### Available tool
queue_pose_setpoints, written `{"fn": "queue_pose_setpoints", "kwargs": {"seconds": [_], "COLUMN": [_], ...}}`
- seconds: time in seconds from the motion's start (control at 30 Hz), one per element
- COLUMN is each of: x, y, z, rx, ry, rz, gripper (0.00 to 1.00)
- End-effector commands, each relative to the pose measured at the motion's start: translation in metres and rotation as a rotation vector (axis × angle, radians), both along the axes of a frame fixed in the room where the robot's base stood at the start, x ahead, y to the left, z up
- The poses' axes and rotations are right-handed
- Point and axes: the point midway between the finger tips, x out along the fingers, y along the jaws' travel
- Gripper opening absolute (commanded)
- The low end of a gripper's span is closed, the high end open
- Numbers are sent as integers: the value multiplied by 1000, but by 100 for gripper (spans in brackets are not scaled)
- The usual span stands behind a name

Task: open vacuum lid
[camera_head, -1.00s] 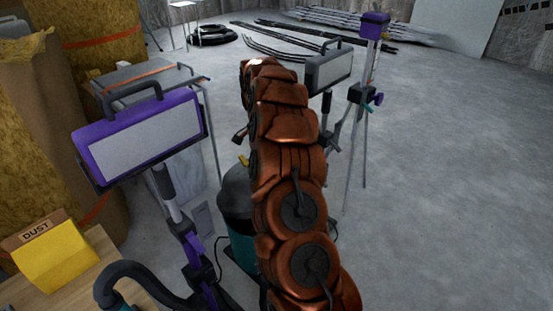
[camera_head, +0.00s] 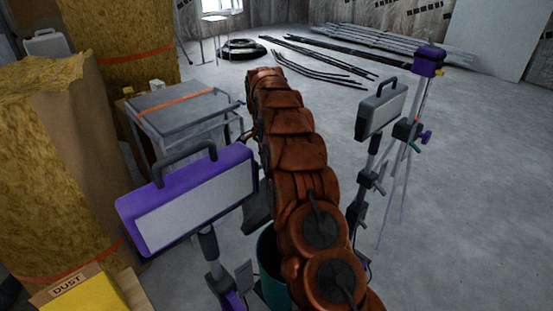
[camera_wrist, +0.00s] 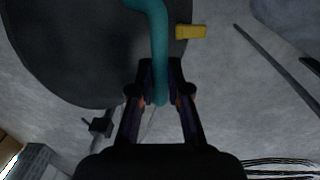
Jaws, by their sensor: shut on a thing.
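The vacuum's teal drum (camera_head: 270,272) stands on the floor behind my arm in the head view, partly hidden. A dark grey piece that looks like its lid (camera_head: 257,207) shows above the drum, tilted and mostly covered by my arm. In the wrist view the round dark lid (camera_wrist: 65,50) fills the upper left, with a teal handle (camera_wrist: 158,35) and a yellow latch (camera_wrist: 190,31) at its edge. My gripper (camera_wrist: 160,78) is shut on the teal handle. The head view hides my gripper.
A purple work lamp (camera_head: 190,205) stands close left of my arm; a grey lamp (camera_head: 381,108) and purple-topped tripod (camera_head: 428,62) stand right. A yellow dust box (camera_head: 85,295) is at lower left. A grey cart (camera_head: 180,110) stands behind.

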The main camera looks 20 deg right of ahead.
Motion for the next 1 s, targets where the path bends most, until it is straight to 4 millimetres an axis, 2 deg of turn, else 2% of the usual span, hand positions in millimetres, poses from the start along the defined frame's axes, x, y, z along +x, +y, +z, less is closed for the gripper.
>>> {"fn": "queue_pose_setpoints", "kwargs": {"seconds": [0.03,0.47,0.5,0.73,1.0], "x": [-1,-3,-3,-2,-1], "y": [8,2,1,-3,-4], "z": [-7,-7,-7,-4,-2], "rx": [11,12,12,8,6], "ry": [15,18,17,11,6], "rz": [9,-1,-2,-8,-8], "gripper": [0,0,18,41,41]}}
